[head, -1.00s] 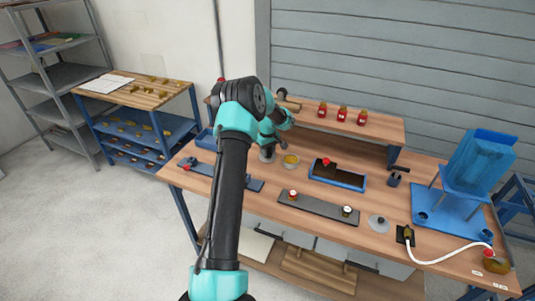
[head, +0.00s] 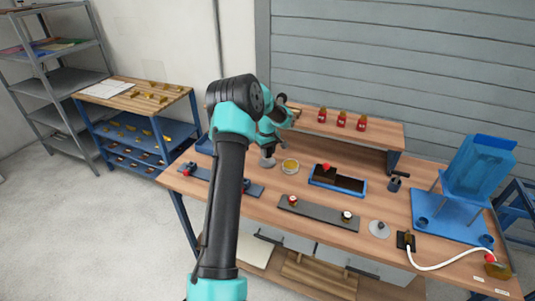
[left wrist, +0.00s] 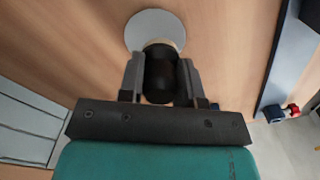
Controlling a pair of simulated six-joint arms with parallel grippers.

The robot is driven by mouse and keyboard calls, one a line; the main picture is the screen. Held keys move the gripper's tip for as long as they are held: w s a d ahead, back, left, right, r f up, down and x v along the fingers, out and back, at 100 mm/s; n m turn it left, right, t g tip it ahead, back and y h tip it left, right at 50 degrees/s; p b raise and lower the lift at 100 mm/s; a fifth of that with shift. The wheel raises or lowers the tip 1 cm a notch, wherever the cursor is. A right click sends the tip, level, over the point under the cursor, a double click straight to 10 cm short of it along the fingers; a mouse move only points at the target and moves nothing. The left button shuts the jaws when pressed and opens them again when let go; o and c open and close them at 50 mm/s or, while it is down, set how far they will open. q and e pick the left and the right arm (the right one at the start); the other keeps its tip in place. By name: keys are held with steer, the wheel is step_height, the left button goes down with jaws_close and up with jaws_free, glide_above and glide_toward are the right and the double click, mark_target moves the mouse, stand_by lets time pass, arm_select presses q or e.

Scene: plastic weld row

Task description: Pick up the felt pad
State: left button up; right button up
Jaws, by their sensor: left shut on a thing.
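My left gripper (head: 268,150) reaches down to the bench from the left, and it shows up close in the left wrist view (left wrist: 160,82). Its two fingers are shut on the dark, rounded top of what looks like the felt pad (left wrist: 160,76). A pale tan band shows just past the dark part. A light grey disc (left wrist: 155,26) lies behind it, and the same disc shows under the gripper in the head view (head: 268,162). I cannot tell whether the pad touches the disc. My right gripper is not in view.
A round yellowish dish (head: 290,166) stands close to the right. Beyond are a blue tray (head: 351,190) with a brown block, a dark bar (head: 318,211) and a second grey disc (head: 379,229).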

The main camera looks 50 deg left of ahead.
arm_select(q)
steer(key=s+d, duration=0.3)
steer(key=d, duration=0.1)
steer(key=s+d+r, duration=0.1)
steer(key=s+d, duration=0.2)
steer(key=d, duration=0.1)
steer(key=s+d, duration=0.3)
steer(key=d, duration=0.1)
steer(key=shift+s+r, duration=0.1)
steer(key=shift+r, duration=0.1)
steer(key=o, duration=0.4)
steer(key=shift+c, duration=1.6)
